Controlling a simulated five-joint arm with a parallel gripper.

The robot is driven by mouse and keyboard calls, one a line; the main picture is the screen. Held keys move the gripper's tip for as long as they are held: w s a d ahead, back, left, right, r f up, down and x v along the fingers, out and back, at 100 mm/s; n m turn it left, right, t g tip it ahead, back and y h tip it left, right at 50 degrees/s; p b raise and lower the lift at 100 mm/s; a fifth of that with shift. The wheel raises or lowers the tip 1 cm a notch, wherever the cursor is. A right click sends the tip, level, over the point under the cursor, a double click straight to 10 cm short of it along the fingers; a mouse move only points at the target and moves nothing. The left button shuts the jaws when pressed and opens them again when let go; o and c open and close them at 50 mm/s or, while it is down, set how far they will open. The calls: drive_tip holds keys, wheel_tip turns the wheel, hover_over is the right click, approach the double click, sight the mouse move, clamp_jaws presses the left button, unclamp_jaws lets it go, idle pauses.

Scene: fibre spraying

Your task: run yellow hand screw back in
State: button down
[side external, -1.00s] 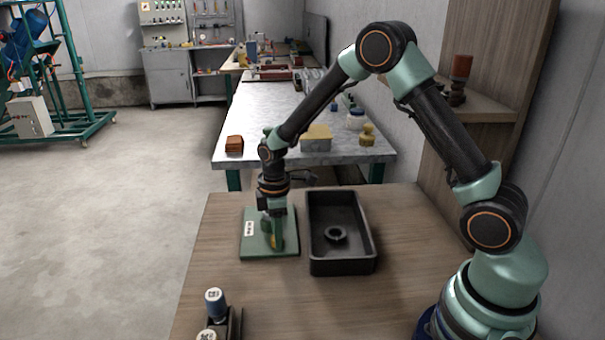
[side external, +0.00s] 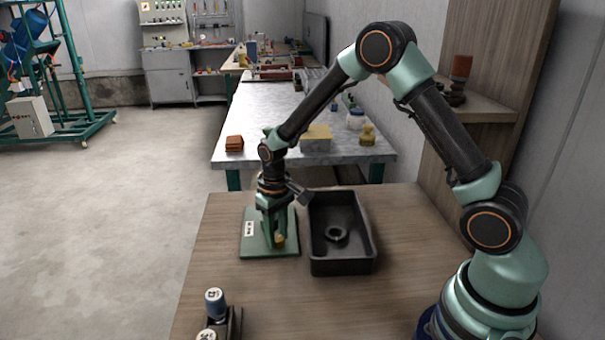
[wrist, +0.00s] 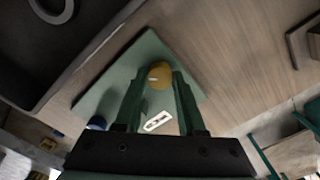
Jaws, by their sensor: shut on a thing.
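The yellow hand screw (wrist: 160,75) stands on a green plate (wrist: 103,93) with a white label; in the side view the screw (side external: 280,239) shows as a small yellow spot beside my fingers. My gripper (wrist: 160,80) points down over the plate and is shut on the yellow screw, one finger on each side of its round head. In the side view my gripper (side external: 275,238) is low over the plate (side external: 255,250). The screw's shaft is hidden under its head. A blue knob (wrist: 97,122) shows at the plate's edge in the wrist view.
A black tray (side external: 343,264) with a dark ring (side external: 337,235) in it stands close to the right of the plate. A holder with blue, white-topped pieces (side external: 215,301) is at the table's front left. The wooden table (side external: 285,300) is clear in front of the plate.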

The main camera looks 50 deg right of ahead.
sight(277, 238)
drive_tip(key=m, duration=0.4)
drive_tip(key=shift+m, duration=2.2)
drive_tip(key=c, duration=0.5)
unclamp_jaws()
drive_tip(key=shift+r, duration=0.1)
wheel_tip(277, 238, up, 12)
